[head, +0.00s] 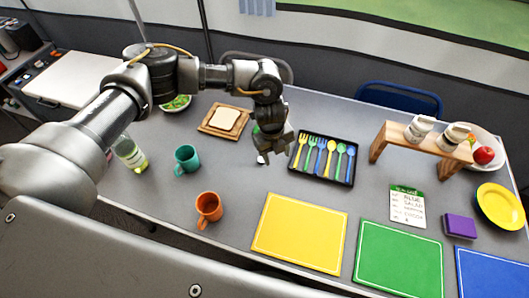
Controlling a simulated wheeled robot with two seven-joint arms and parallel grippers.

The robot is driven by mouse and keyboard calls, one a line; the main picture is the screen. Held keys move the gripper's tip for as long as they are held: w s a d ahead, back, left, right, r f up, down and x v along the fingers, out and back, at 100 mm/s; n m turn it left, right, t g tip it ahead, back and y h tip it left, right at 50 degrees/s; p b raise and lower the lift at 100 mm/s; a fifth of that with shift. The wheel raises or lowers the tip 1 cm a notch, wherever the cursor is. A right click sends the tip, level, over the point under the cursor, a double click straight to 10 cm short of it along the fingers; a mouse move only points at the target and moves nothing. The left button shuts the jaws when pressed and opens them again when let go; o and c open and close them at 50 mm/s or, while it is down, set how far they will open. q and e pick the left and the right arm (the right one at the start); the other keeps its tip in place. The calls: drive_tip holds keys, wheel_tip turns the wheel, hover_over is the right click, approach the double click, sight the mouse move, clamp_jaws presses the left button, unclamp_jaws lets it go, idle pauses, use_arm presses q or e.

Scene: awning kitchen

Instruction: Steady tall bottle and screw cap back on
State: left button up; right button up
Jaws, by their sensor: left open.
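A clear bottle (131,155) with yellow-green liquid or label stands at the left of the table, partly hidden by my left arm; I cannot make out its top. My left gripper (272,155) is open and points down over the middle of the table, left of the cutlery tray and well to the right of the bottle. A small white piece (262,160) shows at its fingers; it may be the cap, and I cannot tell whether it touches them. A bit of green shows behind the gripper. My right gripper is not in view.
A teal mug (187,160) and an orange mug (209,208) stand between bottle and gripper. A black cutlery tray (304,174) is just right of the gripper. A bread board (208,131) lies behind. Yellow (300,233) and green (398,259) mats lie in front. A wooden rack (432,145) stands right.

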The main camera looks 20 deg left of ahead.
use_arm(q)
drive_tip(key=w+a+r+y, duration=0.1)
drive_tip(key=w+a+r, duration=0.1)
drive_tip(key=a, duration=0.3)
drive_tip(key=shift+w+r+y, duration=0.3)
drive_tip(key=shift+w+r, duration=0.1)
drive_tip(key=shift+w, duration=0.3)
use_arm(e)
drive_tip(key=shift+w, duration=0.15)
use_arm(q)
drive_tip(key=shift+f, duration=0.1)
drive_tip(key=b, duration=0.5)
hover_over(262, 160)
drive_tip(key=f, duration=0.5)
drive_tip(key=shift+w+d+f, duration=0.1)
drive_tip(key=shift+w+f, duration=0.1)
drive_tip(key=shift+w, duration=0.1)
drive_tip(key=shift+f, duration=0.15)
drive_tip(key=shift+p, duration=0.3)
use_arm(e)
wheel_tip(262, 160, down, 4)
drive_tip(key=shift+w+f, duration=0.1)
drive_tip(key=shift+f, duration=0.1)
